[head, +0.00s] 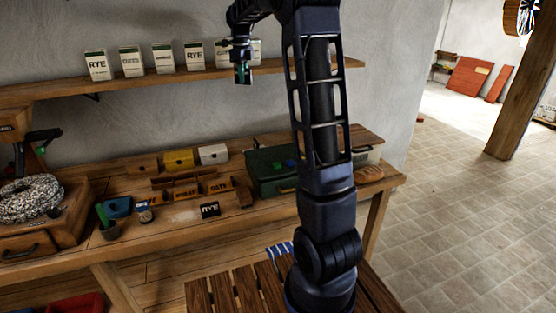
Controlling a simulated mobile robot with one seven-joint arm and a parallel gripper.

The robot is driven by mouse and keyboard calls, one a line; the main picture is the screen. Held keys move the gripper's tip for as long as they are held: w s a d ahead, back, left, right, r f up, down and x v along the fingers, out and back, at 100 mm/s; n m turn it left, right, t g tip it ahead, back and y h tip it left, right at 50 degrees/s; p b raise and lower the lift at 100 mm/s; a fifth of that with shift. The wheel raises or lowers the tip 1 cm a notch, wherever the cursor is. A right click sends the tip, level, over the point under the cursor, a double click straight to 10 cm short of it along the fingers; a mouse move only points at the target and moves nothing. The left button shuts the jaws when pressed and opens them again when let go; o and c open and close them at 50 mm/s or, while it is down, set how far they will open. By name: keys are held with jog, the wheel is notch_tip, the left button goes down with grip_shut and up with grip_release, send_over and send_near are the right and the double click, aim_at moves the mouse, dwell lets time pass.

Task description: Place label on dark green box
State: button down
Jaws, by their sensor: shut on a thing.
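The dark green box (262,182) stands on the workbench, left of my arm, which hides part of its right side. Small blue and green items rest on its top. My gripper (242,76) is high up in front of the wall shelf, above and a little left of the box, well apart from it. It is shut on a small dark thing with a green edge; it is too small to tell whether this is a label. A black label reading RYE (209,209) lies or leans near the bench's front. Brown labels, one reading OATS (218,187), stand behind it.
White-and-green packets, one marked RYE (97,65), line the shelf (150,82) close behind my gripper. Yellow (178,160) and white (213,154) boxes sit at the bench's back. A loaf (369,174) lies at the right end. A slatted wooden surface (225,293) is below.

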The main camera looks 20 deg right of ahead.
jog(key=m, duration=0.1)
send_over(264, 158)
jog(key=f, duration=0.1)
notch_tip(264, 158, down, 31)
jog(key=shift+s+f, duration=0.1)
jog(key=shift+f, duration=0.05)
dwell(0.4)
jog(key=shift+a+f, duration=0.1)
jog(key=shift+f, duration=0.05)
jog(key=c, duration=1.4)
grip_release()
jog(key=shift+c, duration=0.2)
